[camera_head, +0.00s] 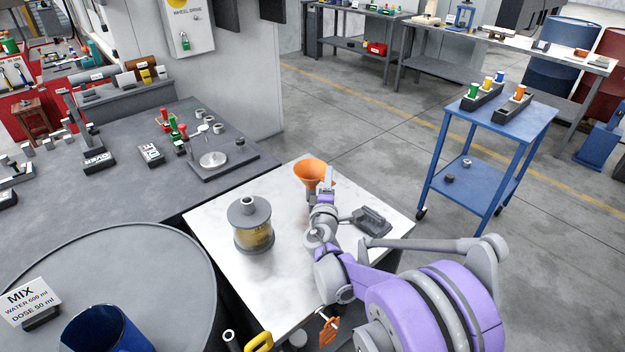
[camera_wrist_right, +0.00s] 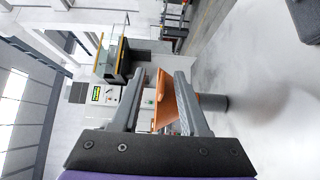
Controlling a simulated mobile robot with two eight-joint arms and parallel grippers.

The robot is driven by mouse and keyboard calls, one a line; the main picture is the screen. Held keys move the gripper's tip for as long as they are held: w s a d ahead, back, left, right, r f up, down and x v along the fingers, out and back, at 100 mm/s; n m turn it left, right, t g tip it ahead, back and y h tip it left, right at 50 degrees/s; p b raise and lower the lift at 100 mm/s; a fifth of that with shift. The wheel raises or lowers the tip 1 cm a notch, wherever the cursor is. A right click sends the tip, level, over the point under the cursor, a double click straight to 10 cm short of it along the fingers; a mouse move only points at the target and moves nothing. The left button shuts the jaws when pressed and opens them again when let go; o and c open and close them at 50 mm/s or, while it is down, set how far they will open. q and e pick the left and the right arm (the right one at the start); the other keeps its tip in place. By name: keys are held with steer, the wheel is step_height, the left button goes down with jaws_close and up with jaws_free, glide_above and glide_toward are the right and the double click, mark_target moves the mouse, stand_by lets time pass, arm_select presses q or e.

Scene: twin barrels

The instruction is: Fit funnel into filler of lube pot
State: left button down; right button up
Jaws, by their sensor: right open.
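The orange funnel (camera_head: 311,171) is upright, mouth up, near the far corner of the white-topped table. In the right wrist view the funnel (camera_wrist_right: 165,100) shows between and just beyond the fingers, with a dark grey cylinder (camera_wrist_right: 213,102) below it. My right gripper (camera_head: 325,182) is open beside the funnel; its two fingers also show in the right wrist view (camera_wrist_right: 158,78). I cannot tell whether they touch it. The lube pot (camera_head: 254,235), with grey lid and amber body, stands upright on the table. Its filler (camera_head: 247,203) sticks up from the lid, with no funnel in it.
A dark grey block-like item (camera_head: 370,220) lies on the white table (camera_head: 215,215), right of my right wrist. A grey bench (camera_head: 130,200) with tools adjoins at left. A drum top (camera_head: 130,255) carries a MIX sign (camera_head: 30,300). A blue trolley (camera_head: 500,120) stands right.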

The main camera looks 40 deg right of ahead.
steer(key=shift+x, duration=1.55)
steer(key=shift+a+f, duration=0.1)
jaws_close()
